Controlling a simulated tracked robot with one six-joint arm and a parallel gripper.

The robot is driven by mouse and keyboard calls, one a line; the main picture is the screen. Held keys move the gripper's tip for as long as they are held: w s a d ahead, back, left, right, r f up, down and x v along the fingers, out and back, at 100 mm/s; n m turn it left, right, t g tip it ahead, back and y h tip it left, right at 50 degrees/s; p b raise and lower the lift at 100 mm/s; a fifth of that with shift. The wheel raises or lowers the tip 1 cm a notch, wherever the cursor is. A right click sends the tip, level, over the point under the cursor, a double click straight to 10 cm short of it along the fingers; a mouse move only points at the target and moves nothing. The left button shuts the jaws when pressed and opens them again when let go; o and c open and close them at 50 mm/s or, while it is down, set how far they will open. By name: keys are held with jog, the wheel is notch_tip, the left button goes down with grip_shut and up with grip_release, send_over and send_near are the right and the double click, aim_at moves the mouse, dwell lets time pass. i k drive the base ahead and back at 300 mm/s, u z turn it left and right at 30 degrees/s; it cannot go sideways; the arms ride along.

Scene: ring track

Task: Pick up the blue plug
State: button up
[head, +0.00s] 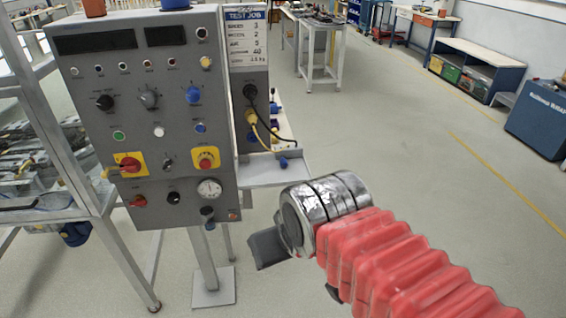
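A small blue plug (284,162) appears to lie on the grey shelf (262,174) at the right side of the control panel; it is too small to make out its shape. My gripper (264,249) is in the lower middle, below and in front of the shelf, apart from the plug. Only a dark finger part shows past the silver wrist; whether the fingers are open or shut is hidden.
The grey control panel (150,185) with knobs and buttons stands on a post at the left. Yellow and black plugs with cables (268,125) are on its side. A metal frame bench (50,150) is far left. The floor (400,130) to the right is clear.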

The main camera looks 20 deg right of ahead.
aim_at(283, 162)
jog(key=i, duration=1.45)
jog(key=u, duration=0.05)
